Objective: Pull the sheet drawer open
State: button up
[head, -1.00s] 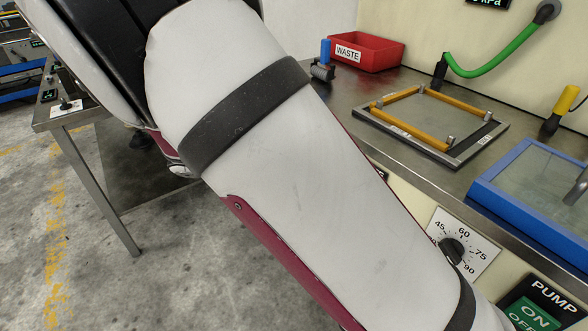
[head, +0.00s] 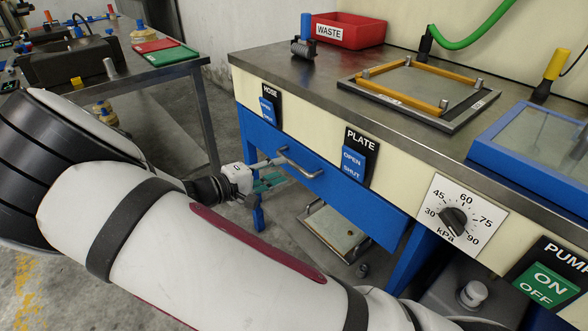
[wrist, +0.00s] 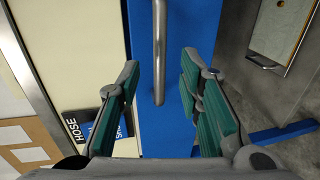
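The sheet drawer (head: 345,193) is a wide blue front panel under the bench top, and it looks shut. Its grey metal bar handle (head: 300,163) stands out from the panel. My gripper (head: 266,176) is just left of the handle in the head view, in front of the drawer. In the wrist view my gripper (wrist: 160,82) is open, with green-padded fingers on either side of the handle (wrist: 159,45). The bar lies in line with the gap, with space on both sides. I cannot tell how deep it sits between the fingers.
Above the drawer are the HOSE switch (head: 268,108), the PLATE switch (head: 355,160) and the kPa dial (head: 454,220). A yellow frame (head: 410,100), a blue-framed lid (head: 520,170) and a red waste bin (head: 350,31) stand on the bench. A second table (head: 180,68) stands left.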

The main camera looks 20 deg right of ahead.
aim_at(294, 162)
jog(key=shift+b+x, duration=0.75)
jog(key=shift+x, duration=2.4)
grip_shut()
